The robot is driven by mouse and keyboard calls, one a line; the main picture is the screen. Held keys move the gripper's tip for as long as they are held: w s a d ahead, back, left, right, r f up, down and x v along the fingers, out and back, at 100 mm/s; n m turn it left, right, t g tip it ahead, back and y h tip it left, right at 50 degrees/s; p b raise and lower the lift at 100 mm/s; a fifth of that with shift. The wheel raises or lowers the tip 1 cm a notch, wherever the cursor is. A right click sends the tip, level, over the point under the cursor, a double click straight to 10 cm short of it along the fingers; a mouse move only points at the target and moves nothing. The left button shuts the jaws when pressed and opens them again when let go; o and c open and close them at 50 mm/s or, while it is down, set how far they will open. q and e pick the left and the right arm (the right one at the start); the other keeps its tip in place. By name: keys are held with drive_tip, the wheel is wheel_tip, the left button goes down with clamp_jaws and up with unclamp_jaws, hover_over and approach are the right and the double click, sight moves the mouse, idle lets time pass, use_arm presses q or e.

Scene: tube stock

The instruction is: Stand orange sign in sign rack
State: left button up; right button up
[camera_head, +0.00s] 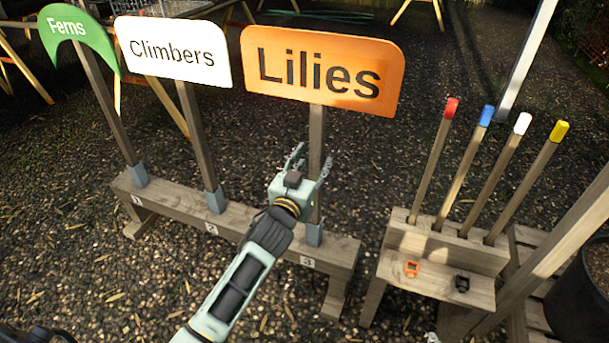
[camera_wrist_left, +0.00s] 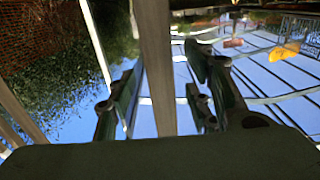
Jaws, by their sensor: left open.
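The orange sign (camera_head: 322,72) reading "Lilies" stands upright at position 3 of the wooden sign rack (camera_head: 250,232), its post foot in the grey socket (camera_head: 314,235). The white "Climbers" sign (camera_head: 172,52) stands at position 2 and the green "Ferns" sign (camera_head: 75,32) at position 1. My left gripper (camera_head: 312,165) is at the orange sign's post, below the board. In the left wrist view the post (camera_wrist_left: 155,70) passes between the open fingers (camera_wrist_left: 160,95), with gaps visible at both sides. The right gripper is not clearly seen.
At the right, a wooden stand (camera_head: 445,262) holds several stakes with red, blue, white and yellow tips. An orange clip (camera_head: 411,268) and a black clip (camera_head: 462,283) lie on its ledge. A dark pot (camera_head: 580,295) stands at the far right. Gravel ground (camera_head: 200,290) lies in front of the rack.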

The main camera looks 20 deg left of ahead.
use_arm(q)
drive_tip(key=s, duration=1.1)
drive_tip(key=shift+a+r, duration=0.15)
drive_tip(key=shift+a, duration=0.05)
